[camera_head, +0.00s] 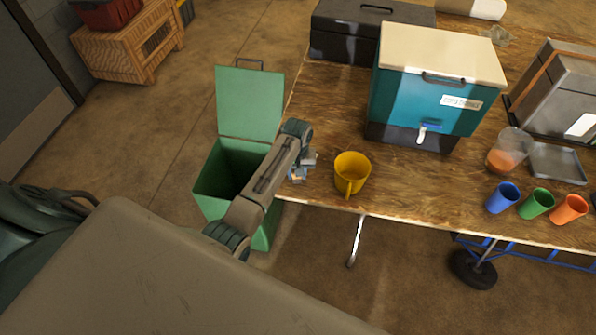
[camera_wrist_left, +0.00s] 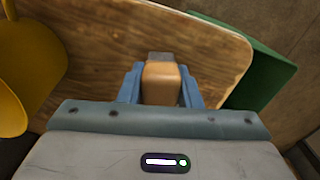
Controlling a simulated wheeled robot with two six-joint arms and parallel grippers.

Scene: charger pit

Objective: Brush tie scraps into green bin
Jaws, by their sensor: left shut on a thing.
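My left gripper (camera_head: 298,176) is at the left end of the wooden table, between the green bin and a yellow mug. In the left wrist view the gripper (camera_wrist_left: 160,88) is shut on a tan block-like thing (camera_wrist_left: 160,82), perhaps a brush handle. A small grey part shows beyond it over the wood. The green bin (camera_head: 211,196) stands on the floor left of the table with its lid (camera_head: 249,100) raised; its edge also shows in the left wrist view (camera_wrist_left: 265,75). No tie scraps can be made out. My right gripper is not in view.
The yellow mug (camera_head: 352,173) stands close right of the gripper. A teal cooler (camera_head: 410,92), a black case (camera_head: 335,40), a jug (camera_head: 507,152), a tray (camera_head: 560,164) and blue (camera_head: 501,198), green (camera_head: 537,204) and orange (camera_head: 569,210) cups stand on the table (camera_head: 325,115).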

